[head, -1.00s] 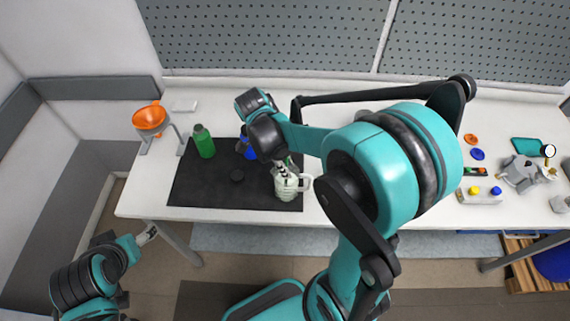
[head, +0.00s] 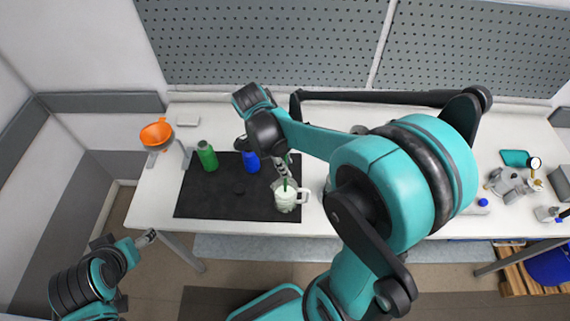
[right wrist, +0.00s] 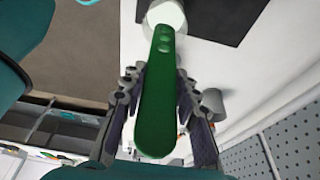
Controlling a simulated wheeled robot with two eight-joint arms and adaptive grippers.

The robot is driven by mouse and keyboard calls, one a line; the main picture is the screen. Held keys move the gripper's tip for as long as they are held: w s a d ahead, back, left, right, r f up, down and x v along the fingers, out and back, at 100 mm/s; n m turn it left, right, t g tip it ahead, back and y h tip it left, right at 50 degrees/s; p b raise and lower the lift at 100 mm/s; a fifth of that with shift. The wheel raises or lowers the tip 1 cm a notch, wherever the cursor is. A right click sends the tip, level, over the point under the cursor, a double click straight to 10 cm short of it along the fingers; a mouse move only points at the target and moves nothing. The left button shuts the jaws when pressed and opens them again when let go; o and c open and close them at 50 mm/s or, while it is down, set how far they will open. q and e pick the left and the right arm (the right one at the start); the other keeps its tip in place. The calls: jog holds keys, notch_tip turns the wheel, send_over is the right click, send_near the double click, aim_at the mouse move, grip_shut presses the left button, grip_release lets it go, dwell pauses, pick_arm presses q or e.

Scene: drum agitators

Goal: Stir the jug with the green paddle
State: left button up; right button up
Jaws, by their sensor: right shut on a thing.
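The white jug (head: 286,202) with a handle on its right stands at the right edge of the black mat (head: 210,207). My right gripper (head: 285,169) is above the jug, shut on the green paddle (head: 285,184). In the right wrist view the paddle (right wrist: 156,105) lies between the fingers (right wrist: 160,88), and its far end with holes overlaps the jug's mouth (right wrist: 166,14). How deep the end sits in the jug cannot be told. My left gripper (head: 146,238) is apart, low by the table's left front corner; its jaws are too small to read.
A green bottle (head: 207,157) and a blue bottle (head: 251,161) stand at the mat's back, with a dark round disc (head: 239,187) on it. An orange funnel (head: 157,132) is at the far left. Metal parts (head: 515,184) lie at the right. My right arm hides the table's middle.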

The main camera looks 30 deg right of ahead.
notch_tip(320, 180, up, 6)
jog(key=p, duration=0.4)
jog(key=shift+r, duration=0.25)
dwell(0.3)
